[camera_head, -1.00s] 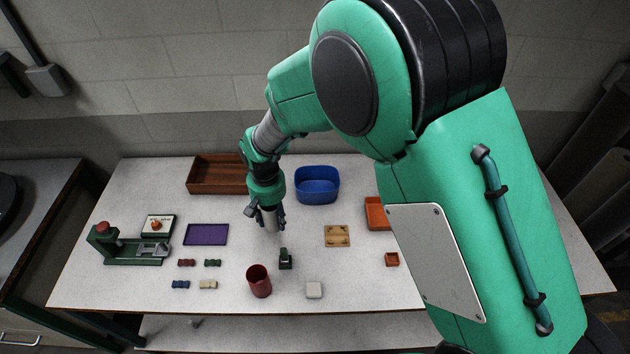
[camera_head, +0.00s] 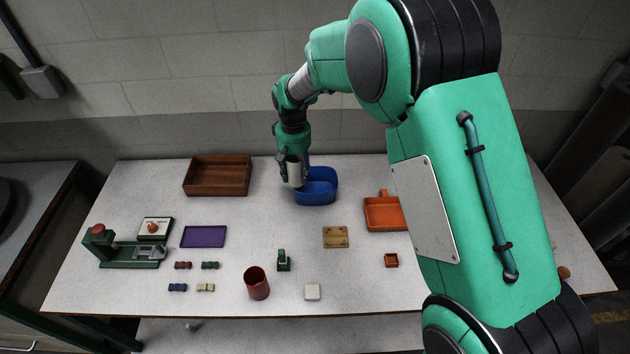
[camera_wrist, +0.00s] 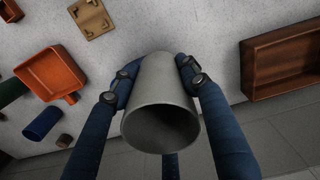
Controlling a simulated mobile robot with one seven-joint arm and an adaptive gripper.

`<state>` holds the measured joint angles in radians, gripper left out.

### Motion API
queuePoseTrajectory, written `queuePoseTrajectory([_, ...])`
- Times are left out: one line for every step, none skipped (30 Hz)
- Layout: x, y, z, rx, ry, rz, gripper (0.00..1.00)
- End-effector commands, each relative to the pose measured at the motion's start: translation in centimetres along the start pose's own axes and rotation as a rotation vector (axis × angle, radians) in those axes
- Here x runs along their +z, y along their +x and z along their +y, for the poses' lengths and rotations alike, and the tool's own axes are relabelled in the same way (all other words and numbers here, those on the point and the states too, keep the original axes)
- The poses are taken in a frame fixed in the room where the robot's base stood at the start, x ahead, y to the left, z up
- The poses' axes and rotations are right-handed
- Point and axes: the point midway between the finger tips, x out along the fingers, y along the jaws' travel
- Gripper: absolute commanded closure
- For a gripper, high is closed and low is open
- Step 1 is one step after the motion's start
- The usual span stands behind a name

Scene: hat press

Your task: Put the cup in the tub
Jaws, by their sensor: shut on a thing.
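The cup (camera_head: 295,174) is pale grey, and my gripper (camera_head: 294,164) is shut on it from both sides. In the wrist view the cup (camera_wrist: 160,105) sits between the two fingers with its round open mouth toward the camera. The blue tub (camera_head: 322,188) stands at the back middle of the table. In the head view the cup and gripper overlap the tub's left part. I cannot tell how high the cup is above the rim. I cannot make out the tub in the wrist view.
A brown wooden box (camera_head: 217,176) stands to the tub's left. An orange tray (camera_head: 384,213) is at its right, partly hidden by my arm.

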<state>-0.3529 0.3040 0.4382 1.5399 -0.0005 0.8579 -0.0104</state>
Motion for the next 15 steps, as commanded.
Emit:
queuePoseTrajectory([-1.0, 0.3, 1.9, 0.000, 0.001, -0.001, 0.84])
queuePoseTrajectory([-1.6, 0.3, 2.7, 0.000, -0.004, 0.000, 0.84])
queuePoseTrajectory([-2.1, 0.3, 3.7, 0.000, -0.007, 0.000, 0.84])
queuePoseTrajectory([-2.6, 0.3, 4.5, 0.000, -0.011, 0.000, 0.84])
queuePoseTrajectory([-2.9, 0.2, 5.1, 0.000, -0.014, 0.000, 0.84])
queuePoseTrajectory([-3.3, 0.2, 6.0, 0.000, -0.018, 0.000, 0.84])
queuePoseTrajectory([-3.6, 0.3, 6.5, 0.000, -0.020, 0.000, 0.84])
queuePoseTrajectory([-3.9, 0.3, 7.1, 0.000, -0.022, 0.000, 0.84])
queuePoseTrajectory([-4.1, 0.3, 7.7, 0.000, -0.025, 0.000, 0.84])
queuePoseTrajectory([-4.3, 0.3, 8.2, 0.000, -0.027, -0.001, 0.84])
queuePoseTrajectory([-4.5, 0.3, 8.7, 0.000, -0.028, -0.001, 0.84])
queuePoseTrajectory([-4.5, 0.9, 8.8, 0.000, -0.031, -0.004, 0.84])
queuePoseTrajectory([-4.5, 1.5, 8.6, 0.000, -0.031, -0.004, 0.84])
queuePoseTrajectory([-4.5, 1.9, 8.6, 0.000, -0.031, -0.004, 0.84])
queuePoseTrajectory([-4.5, 2.5, 8.6, 0.000, -0.031, -0.003, 0.84])
